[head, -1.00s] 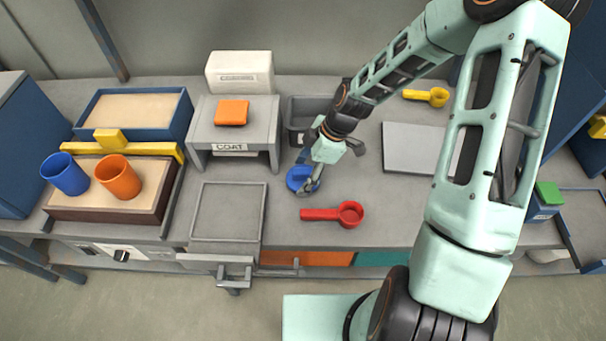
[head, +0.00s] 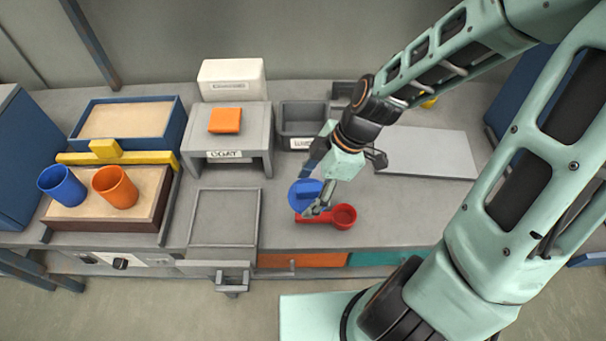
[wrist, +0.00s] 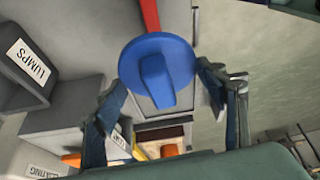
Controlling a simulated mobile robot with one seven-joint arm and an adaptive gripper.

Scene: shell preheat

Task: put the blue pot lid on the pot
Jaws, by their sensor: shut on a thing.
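The blue pot lid (head: 304,196) is a round disc with a raised bar handle. My gripper (head: 313,189) is shut on it and holds it over the grey worktop. In the wrist view the lid (wrist: 158,72) sits between the two fingers, disc and handle facing the camera. A red round vessel with a long handle (head: 343,215) is just to the lid's right; its handle passes close by or under the lid and also shows in the wrist view (wrist: 150,15). I cannot tell for certain whether this red vessel is the pot. The height of the lid is unclear.
A grey bin (head: 300,133) stands behind, beside a grey stand (head: 262,150) with an orange block (head: 225,120). A framed grey plate (head: 222,218), blue cup (head: 62,186) and orange cup (head: 115,187) are left. A flat grey slab (head: 430,155) lies right.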

